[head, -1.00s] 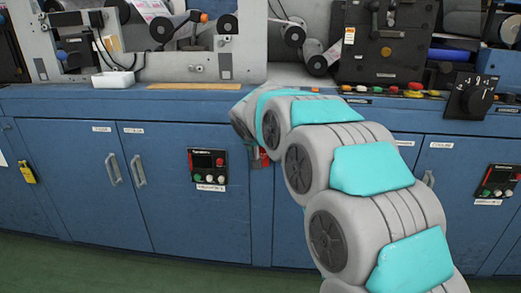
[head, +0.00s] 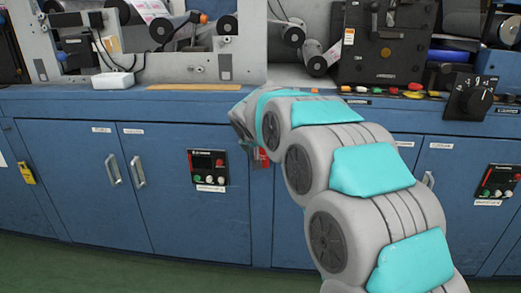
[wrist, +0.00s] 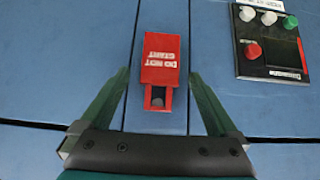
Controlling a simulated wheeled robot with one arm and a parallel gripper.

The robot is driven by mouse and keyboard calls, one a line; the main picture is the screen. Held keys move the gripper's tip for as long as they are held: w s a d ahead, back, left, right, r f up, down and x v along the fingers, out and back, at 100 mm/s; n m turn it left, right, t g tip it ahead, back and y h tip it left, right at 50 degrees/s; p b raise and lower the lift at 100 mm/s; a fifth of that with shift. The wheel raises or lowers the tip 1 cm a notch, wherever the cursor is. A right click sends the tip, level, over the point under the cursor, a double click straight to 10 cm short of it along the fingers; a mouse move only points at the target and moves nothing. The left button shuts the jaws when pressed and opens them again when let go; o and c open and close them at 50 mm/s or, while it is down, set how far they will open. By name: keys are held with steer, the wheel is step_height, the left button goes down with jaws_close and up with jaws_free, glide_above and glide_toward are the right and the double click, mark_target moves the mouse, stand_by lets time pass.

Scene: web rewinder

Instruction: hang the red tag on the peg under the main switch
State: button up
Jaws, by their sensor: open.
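The red tag (wrist: 161,60) with white lettering is against the blue cabinet front, upside down in the wrist view. A slot at its near end shows a dark grey piece inside; I cannot tell whether this is a peg. My gripper (wrist: 158,76) is open, one finger on each side of the tag, with visible gaps. In the head view part of the red tag (head: 261,157) shows just below my wrist, which hides the gripper. A black rotary switch (head: 470,98) stands at the right on the counter edge; I cannot tell whether it is the main switch. No peg shows clearly.
A control panel (head: 208,167) with buttons is on the cabinet left of the tag; it also shows in the wrist view (wrist: 270,40). Another panel (head: 497,181) is at far right. A yellow tag (head: 27,172) hangs at far left. Door handles (head: 138,171) stick out.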

steer(key=v, duration=0.7)
steer(key=s+d+f+g+h, duration=0.1)
steer(key=s+d+f+g, duration=0.2)
steer(key=s+d, duration=0.6)
steer(key=s+d+f+g, duration=0.2)
steer(key=s+d+f, duration=0.2)
steer(key=s+d, duration=0.6)
steer(key=s+d+f+g, duration=0.1)
steer(key=s+f+g, duration=0.2)
steer(key=s, duration=1.1)
steer(key=s+f+g+y, duration=0.1)
steer(key=s+f, duration=0.3)
steer(key=s, duration=1.1)
steer(key=shift+s+d+f+g+p, duration=0.35)
steer(key=shift+g+p, duration=0.1)
steer(key=shift+g, duration=0.45)
steer(key=shift+w, duration=0.1)
